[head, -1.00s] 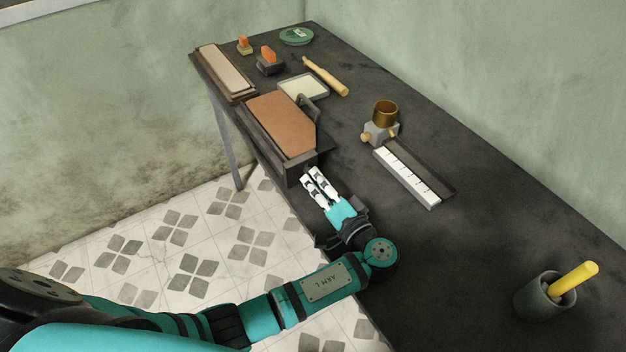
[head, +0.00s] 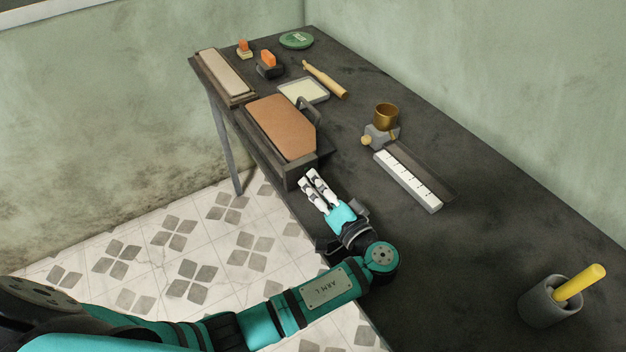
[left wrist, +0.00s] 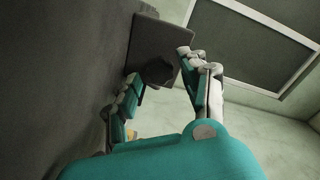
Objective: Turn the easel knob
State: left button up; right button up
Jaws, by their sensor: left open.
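The easel (head: 290,175) is a dark box-like stand with a tilted brown board (head: 280,125) on it, at the table's left edge in the head view. My left gripper (head: 308,178) is at the easel's near end, fingers pointing at it. In the left wrist view, a dark faceted piece, seemingly the easel knob (left wrist: 156,71), shows against a grey panel (left wrist: 160,38) between the spread fingers of the left gripper (left wrist: 160,66). I cannot tell whether the fingers touch it. In the head view the knob is not clearly visible. My right gripper is out of view.
Right of the easel are a white-and-black strip (head: 408,182) and a brass cup (head: 385,115) on a grey block. A shallow tray (head: 303,90) and a wooden rod (head: 325,79) lie behind. A grey pot (head: 548,302) stands front right. The table's near middle is clear.

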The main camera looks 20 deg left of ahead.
pick_arm(q)
jog(key=shift+b+v, duration=0.35)
jog(key=shift+v, duration=2.7)
